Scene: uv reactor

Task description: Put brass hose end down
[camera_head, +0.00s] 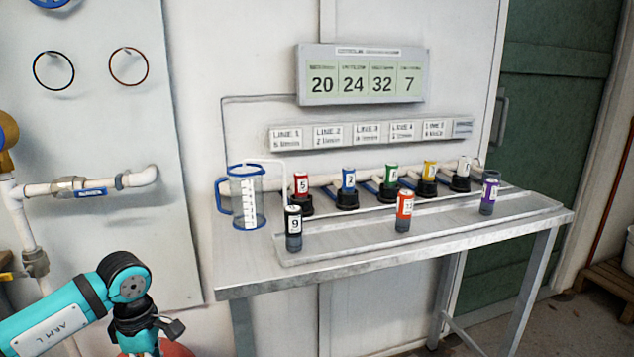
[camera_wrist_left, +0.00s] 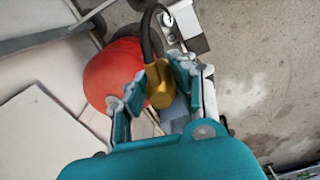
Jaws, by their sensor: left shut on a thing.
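In the left wrist view, the brass hose end (camera_wrist_left: 159,88) is a yellow-gold fitting with a black hose (camera_wrist_left: 150,30) running from it. It sits between the two fingers of my left gripper (camera_wrist_left: 153,80), which is shut on it. A round red object (camera_wrist_left: 112,72) is behind and beside the fingers, below them. I cannot tell whether the hose end touches it. In the head view, my left arm reaches down at the lower left, left of the table, and the hose end cannot be made out there. My right gripper is not in view.
A metal table (camera_head: 350,262) at the right carries a blue-rimmed jug (camera_head: 247,205) and several numbered, coloured cartridges. A white pipe (camera_head: 110,183) sticks out from the wall panel above my left arm. In the wrist view, bare floor (camera_wrist_left: 265,70) lies at the right.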

